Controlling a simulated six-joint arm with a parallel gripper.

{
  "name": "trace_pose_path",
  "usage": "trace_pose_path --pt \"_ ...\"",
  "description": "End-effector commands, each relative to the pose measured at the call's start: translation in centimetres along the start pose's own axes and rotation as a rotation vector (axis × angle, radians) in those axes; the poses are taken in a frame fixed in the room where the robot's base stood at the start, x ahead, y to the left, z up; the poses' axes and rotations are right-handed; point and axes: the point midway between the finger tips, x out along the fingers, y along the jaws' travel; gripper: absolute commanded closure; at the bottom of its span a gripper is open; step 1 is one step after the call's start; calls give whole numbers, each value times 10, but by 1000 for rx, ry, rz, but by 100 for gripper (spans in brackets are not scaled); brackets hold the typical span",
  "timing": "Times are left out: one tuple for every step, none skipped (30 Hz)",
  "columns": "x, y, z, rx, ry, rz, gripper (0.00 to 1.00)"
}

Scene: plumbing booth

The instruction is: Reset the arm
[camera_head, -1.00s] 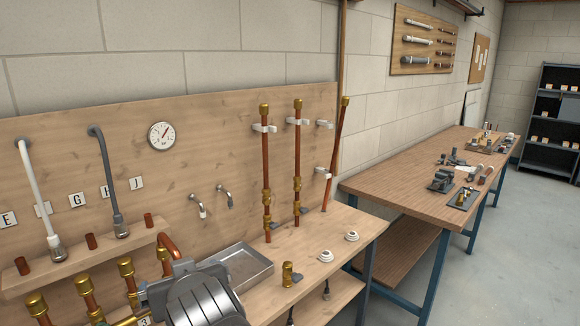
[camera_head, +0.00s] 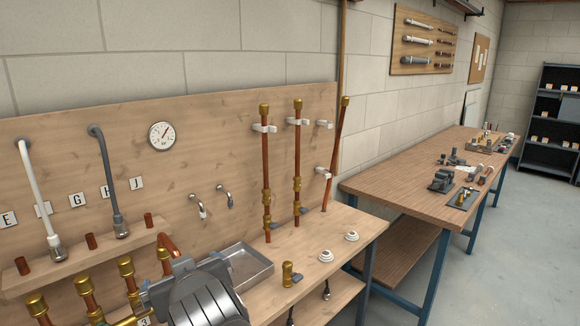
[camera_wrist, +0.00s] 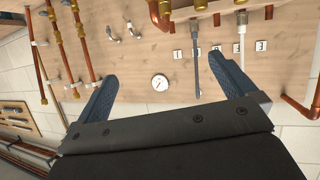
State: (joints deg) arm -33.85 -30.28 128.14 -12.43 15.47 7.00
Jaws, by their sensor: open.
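My gripper (camera_wrist: 163,68) shows in the wrist view with its two blue-grey fingers spread wide apart and nothing between them. Beyond the fingers is the wooden back panel with a round pressure gauge (camera_wrist: 160,82), seen upside down. In the head view a grey part of my arm (camera_head: 200,298) is at the bottom, in front of the bench and left of its middle. The fingertips cannot be made out in the head view.
Brass-capped copper pipes (camera_head: 266,170) stand at the panel's right. A metal tray (camera_head: 248,268), a brass fitting (camera_head: 287,274) and white rings (camera_head: 326,256) are on the bench. Several capped pipe ends (camera_head: 127,267) stand near my arm at left. A second workbench (camera_head: 405,190) is at right.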

Motion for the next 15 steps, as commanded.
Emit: trace_pose_path --pt "6 1 1 -11 0 1 0" --pt "9 1 1 -17 4 1 0" --pt "14 1 1 -26 8 1 0" --pt "17 1 2 -32 11 1 0" --pt "20 1 2 -38 13 1 0" --pt "24 2 2 -47 18 1 0" --pt "27 2 2 -54 21 1 0" --pt "30 2 3 -61 24 1 0" --pt "34 2 3 -69 29 1 0" --pt "38 3 4 -75 31 1 0" --pt "41 3 4 -82 34 0 0" --pt "45 3 4 -91 39 0 0" --pt "48 3 5 -98 42 -1 0" --pt "51 3 6 -104 45 -1 0" --pt "55 3 6 -112 50 -2 0"
